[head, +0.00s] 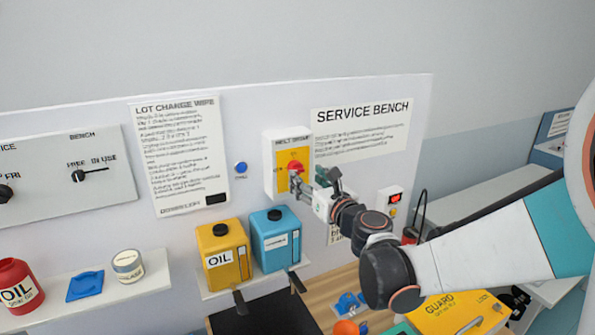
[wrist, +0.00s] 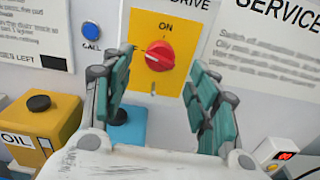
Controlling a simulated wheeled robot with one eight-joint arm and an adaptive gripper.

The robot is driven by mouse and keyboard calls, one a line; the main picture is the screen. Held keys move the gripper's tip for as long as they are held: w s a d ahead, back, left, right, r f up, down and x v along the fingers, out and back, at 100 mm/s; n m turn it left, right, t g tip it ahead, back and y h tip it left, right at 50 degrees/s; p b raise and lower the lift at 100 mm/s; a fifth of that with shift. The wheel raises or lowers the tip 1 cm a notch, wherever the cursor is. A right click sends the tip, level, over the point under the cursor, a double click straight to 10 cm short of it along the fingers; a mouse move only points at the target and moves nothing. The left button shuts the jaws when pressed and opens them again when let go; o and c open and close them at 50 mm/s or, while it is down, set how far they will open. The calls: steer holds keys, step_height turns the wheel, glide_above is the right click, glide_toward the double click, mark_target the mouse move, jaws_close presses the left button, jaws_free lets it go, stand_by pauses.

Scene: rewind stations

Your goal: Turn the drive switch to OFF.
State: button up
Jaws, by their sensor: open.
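The drive switch is a red rotary knob (wrist: 160,55) on a yellow plate in a white box, with ON printed above it. The pale mark on the knob points roughly left in the wrist view; no OFF label is readable there. In the head view the knob (head: 295,167) shows just above my gripper (head: 298,184). My gripper (wrist: 160,72) is open, its teal-padded fingers to the left and right of the knob's line. The knob looks a little beyond the fingertips, with no clear contact. The left finger covers part of the plate's left edge.
A blue call button (head: 240,168) sits left of the switch box. Yellow oil (head: 222,252) and blue (head: 276,236) cans stand on a shelf below. A small box with a red display (head: 391,201) is mounted to the right. The wall panel is close behind the switch.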

mark_target(298, 170)
steer(key=x, duration=0.5)
steer(key=shift+w+a, duration=0.15)
steer(key=shift+w, duration=0.2)
steer(key=shift+c, duration=0.3)
